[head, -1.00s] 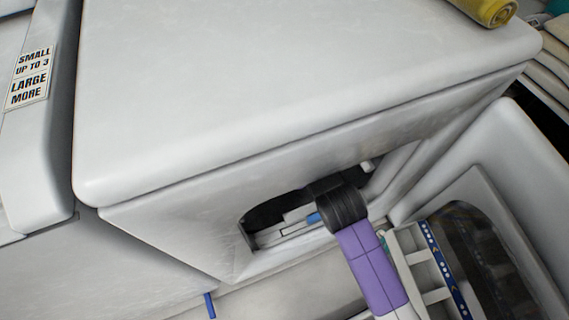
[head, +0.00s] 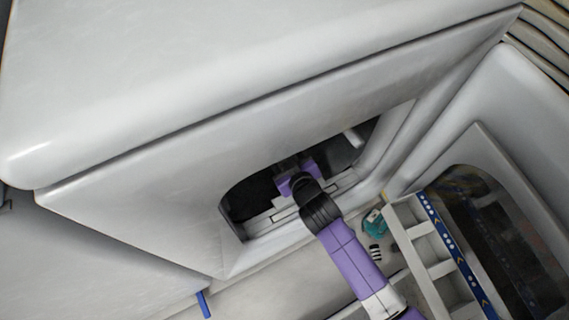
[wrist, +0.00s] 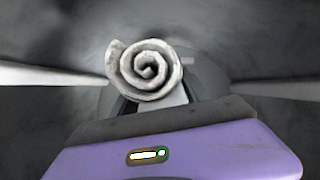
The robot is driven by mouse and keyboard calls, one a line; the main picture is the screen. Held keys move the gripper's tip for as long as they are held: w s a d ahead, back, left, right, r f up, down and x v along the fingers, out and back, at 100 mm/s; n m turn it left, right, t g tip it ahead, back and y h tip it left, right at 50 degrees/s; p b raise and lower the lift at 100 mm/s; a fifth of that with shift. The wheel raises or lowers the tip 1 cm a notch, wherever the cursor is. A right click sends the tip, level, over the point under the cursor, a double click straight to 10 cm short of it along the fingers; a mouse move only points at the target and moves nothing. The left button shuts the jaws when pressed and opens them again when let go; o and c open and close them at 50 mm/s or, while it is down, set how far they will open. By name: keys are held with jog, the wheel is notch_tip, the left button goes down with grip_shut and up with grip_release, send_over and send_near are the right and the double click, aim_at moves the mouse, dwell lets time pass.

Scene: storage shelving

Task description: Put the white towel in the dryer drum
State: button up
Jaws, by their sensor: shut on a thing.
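The white towel (wrist: 145,70) is rolled up, its spiral end facing the camera in the wrist view. My gripper (wrist: 150,96) is shut on it; the towel sits at the fingertips above the purple gripper body. The dryer (head: 200,110) is a white front-loading machine. Its round opening shows dark in the head view, and my purple and black arm reaches into the drum (head: 250,200). The grey drum interior surrounds the towel in the wrist view.
The dryer door (head: 510,190) stands open at the right. A white slatted rack (head: 425,240) with a blue patterned edge is beside my arm. A teal object (head: 374,224) lies on the floor below the opening.

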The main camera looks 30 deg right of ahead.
jog(key=shift+f+b, duration=0.75)
jog(key=shift+f, duration=1.15)
jog(key=shift+f, duration=0.1)
jog(key=shift+f, duration=0.1)
jog(key=o, duration=1.6)
jog(key=shift+r, duration=0.2)
jog(key=shift+s+r, duration=0.2)
jog(key=shift+s, duration=0.15)
jog(key=p+v, duration=0.3)
jog(key=v, duration=0.8)
jog(key=shift+s+f, duration=0.1)
jog(key=shift+s, duration=0.05)
